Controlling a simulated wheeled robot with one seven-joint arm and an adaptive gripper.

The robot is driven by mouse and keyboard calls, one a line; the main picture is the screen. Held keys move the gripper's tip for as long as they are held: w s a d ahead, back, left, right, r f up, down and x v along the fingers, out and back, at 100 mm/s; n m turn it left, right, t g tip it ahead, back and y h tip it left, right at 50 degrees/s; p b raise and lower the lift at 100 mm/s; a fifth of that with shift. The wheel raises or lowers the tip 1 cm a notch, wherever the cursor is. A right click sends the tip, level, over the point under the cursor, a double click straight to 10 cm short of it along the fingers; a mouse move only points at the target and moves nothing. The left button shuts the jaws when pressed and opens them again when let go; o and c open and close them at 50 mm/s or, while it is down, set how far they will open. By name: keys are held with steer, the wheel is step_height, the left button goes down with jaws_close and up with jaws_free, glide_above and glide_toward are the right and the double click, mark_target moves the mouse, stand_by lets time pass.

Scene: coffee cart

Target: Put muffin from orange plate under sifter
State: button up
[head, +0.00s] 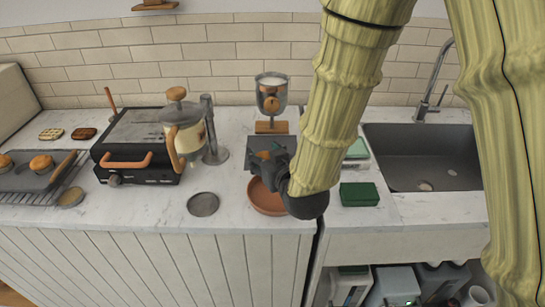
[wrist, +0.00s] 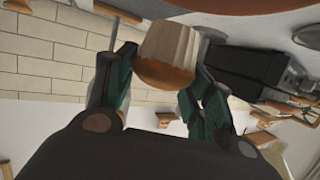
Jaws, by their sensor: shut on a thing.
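My gripper (head: 268,160) is shut on a muffin (wrist: 170,48), holding its sides between the two fingers. In the wrist view the muffin shows a pale fluted side and a golden-brown face towards my palm. In the head view my gripper mostly hides it. The orange plate (head: 262,200) lies on the counter below my gripper, partly covered by my wrist; the part I see is empty. The sifter (head: 271,93), a metal container with a wooden knob and wooden support, stands behind my gripper. My gripper partly covers the dark base below it.
A black grill (head: 138,150) and a French press (head: 184,130) stand left. A grey disc (head: 203,204) lies left of the plate. A green box (head: 359,194) and a sink (head: 425,150) are right. The counter's front left is mostly clear.

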steer(key=shift+w+d, duration=0.1)
steer(key=shift+w, duration=0.2)
steer(key=w+d+p, duration=0.1)
steer(key=w, duration=0.3)
steer(key=w+d+f+p, duration=0.1)
steer(key=w+d, duration=0.1)
steer(key=w, duration=0.3)
steer(key=w+d+p, duration=0.1)
steer(key=w, duration=0.4)
steer(key=shift+w+d+f+p, duration=0.25)
steer(key=shift+d+p, duration=0.05)
steer(key=shift+p, duration=0.05)
steer(key=shift+f+p, duration=0.6)
steer(key=shift+f, duration=1.2)
steer(key=shift+f, duration=0.2)
steer(key=o, duration=1.1)
steer(key=shift+r, duration=0.1)
steer(key=shift+r, duration=0.1)
steer(key=b+v, duration=0.3)
steer(key=v, duration=0.9)
